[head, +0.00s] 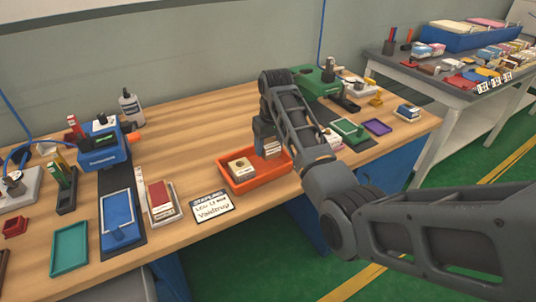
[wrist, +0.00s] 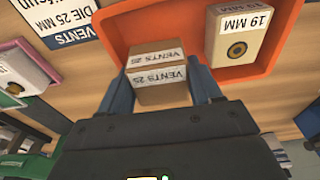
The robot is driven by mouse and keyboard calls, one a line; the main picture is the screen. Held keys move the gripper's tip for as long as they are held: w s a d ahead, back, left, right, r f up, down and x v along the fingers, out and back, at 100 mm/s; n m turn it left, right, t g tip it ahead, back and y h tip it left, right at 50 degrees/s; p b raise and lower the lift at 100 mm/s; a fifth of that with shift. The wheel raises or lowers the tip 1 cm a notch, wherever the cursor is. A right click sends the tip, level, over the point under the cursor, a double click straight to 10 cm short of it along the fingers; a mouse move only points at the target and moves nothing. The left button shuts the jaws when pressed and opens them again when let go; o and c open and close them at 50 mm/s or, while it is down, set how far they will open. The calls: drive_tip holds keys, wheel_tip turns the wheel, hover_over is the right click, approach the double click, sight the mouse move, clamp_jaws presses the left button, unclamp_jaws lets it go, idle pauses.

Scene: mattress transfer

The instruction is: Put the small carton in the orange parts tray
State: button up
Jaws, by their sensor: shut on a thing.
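My gripper (head: 270,148) is shut on a small brown carton (wrist: 160,75) with white labels reading "VENTS 25". In the wrist view the carton sits between the two fingers, in front of the orange parts tray (wrist: 165,25). In the head view the held carton (head: 273,150) is at the right part of the orange tray (head: 262,182), within or just above its rim; I cannot tell if it touches the floor. Another box (head: 241,166), marked "19 MM" in the wrist view (wrist: 238,35), stands in the tray on the left, apart from the held carton.
A white label card (head: 212,207) lies in front of the tray. A red-and-white box stack (head: 161,200) and a blue tray (head: 119,220) are left. Bare wood is behind the orange tray.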

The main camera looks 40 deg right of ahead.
sight(268, 155)
drive_tip(key=shift+w+a+f, duration=0.15)
drive_tip(key=shift+f, duration=1.95)
drive_tip(key=shift+f, duration=0.1)
drive_tip(key=o, duration=1.1)
drive_tip(key=r, duration=0.4)
drive_tip(key=s+r, duration=0.1)
drive_tip(key=r, duration=0.7)
drive_tip(key=shift+s+a, duration=0.25)
drive_tip(key=shift+s, duration=0.15)
